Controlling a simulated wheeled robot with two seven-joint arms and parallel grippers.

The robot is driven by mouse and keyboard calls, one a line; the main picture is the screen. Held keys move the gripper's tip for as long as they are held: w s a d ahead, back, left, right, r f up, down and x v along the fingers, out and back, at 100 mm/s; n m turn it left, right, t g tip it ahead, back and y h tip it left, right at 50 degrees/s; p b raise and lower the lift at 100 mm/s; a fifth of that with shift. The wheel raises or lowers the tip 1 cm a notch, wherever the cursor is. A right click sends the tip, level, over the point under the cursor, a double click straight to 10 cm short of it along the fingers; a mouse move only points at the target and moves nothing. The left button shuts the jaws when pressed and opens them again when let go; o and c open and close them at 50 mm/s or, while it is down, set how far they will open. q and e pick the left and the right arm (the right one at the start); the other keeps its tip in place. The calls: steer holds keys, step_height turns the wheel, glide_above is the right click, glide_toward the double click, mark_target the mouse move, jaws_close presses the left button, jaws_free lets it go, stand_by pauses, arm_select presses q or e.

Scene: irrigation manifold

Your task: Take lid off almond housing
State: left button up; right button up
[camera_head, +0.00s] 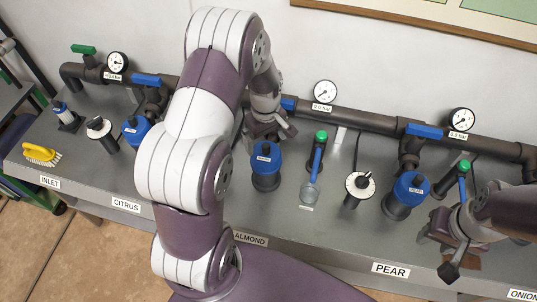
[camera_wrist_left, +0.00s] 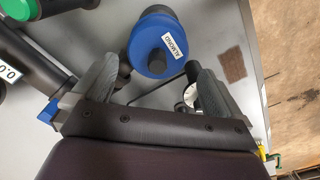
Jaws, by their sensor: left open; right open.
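The almond housing (camera_head: 265,180) stands on the bench behind the ALMOND plate, with its blue lid (camera_head: 265,158) on. In the left wrist view the blue lid (camera_wrist_left: 153,44) bears an ALMOND label and lies beyond the fingertips, roughly between them. My left gripper (camera_head: 270,129) is open and empty just behind the housing, near the pipe; its two spread fingers also show in the left wrist view (camera_wrist_left: 145,88). I cannot tell whether it touches anything.
A dark pipe (camera_head: 365,121) with blue valve handles and gauges runs along the back. A green-topped cylinder with a blue wand (camera_head: 316,165) stands right of the almond housing. The pear housing (camera_head: 406,195) is further right. My left arm hides much of the bench between citrus and almond.

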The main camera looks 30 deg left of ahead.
mark_target(265, 153)
arm_select(q)
steer(key=f, duration=0.2)
steer(key=f+p, duration=0.1)
steer(key=f, duration=0.2)
steer(key=f+p, duration=0.1)
steer(key=f, duration=0.1)
steer(key=shift+w+a+f, duration=0.15)
steer(key=shift+w+f, duration=0.1)
steer(key=shift+f, duration=0.05)
steer(key=shift+a+f, duration=0.15)
steer(key=shift+a, duration=0.05)
steer(key=shift+d, duration=0.2)
steer(key=c, duration=0.7)
steer(key=shift+a, duration=0.1)
